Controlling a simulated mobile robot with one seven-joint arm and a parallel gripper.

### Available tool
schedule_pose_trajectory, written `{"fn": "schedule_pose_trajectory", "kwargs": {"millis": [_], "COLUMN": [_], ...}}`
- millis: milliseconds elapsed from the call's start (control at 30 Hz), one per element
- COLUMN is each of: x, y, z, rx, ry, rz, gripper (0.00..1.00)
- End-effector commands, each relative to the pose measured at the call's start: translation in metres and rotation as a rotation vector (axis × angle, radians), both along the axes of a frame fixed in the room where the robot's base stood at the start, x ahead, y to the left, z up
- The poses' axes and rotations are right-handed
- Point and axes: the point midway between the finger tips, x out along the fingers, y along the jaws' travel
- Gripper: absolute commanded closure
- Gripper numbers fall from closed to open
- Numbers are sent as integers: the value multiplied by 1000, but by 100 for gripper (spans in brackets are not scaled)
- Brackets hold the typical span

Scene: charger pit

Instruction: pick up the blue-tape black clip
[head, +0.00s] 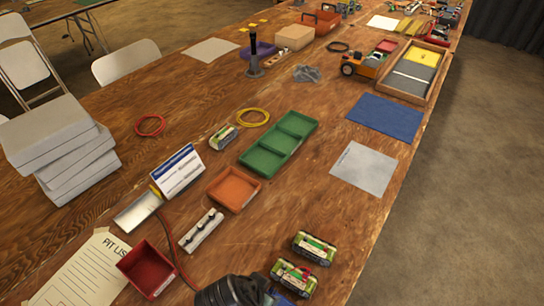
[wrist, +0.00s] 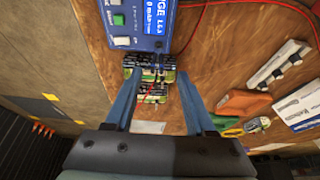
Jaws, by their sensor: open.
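My gripper (wrist: 157,80) is open in the wrist view, its two blue fingers apart over the table. Several green-and-black battery packs lie beyond and between the fingertips, with no grip visible on them. A white strip (head: 201,230) with several small black clip-like pieces lies on the table. It also shows at the upper right of the wrist view (wrist: 278,62), well away from the fingers. The pieces are too small to tell whether one bears blue tape. I cannot single out the blue-tape black clip in either view.
A blue charger (wrist: 139,20) with a display and red lead lies just past the fingertips. Two battery packs (head: 315,247) (head: 293,275) are near the front. A red bin (head: 146,268), an orange tray (head: 233,190) and a white-and-blue card (head: 177,171) surround the strip.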

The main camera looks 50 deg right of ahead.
Motion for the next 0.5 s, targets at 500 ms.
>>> {"fn": "schedule_pose_trajectory", "kwargs": {"millis": [500], "x": [-3], "y": [-25], "z": [-52], "rx": [1], "ry": [0], "rz": [1], "gripper": [45]}}
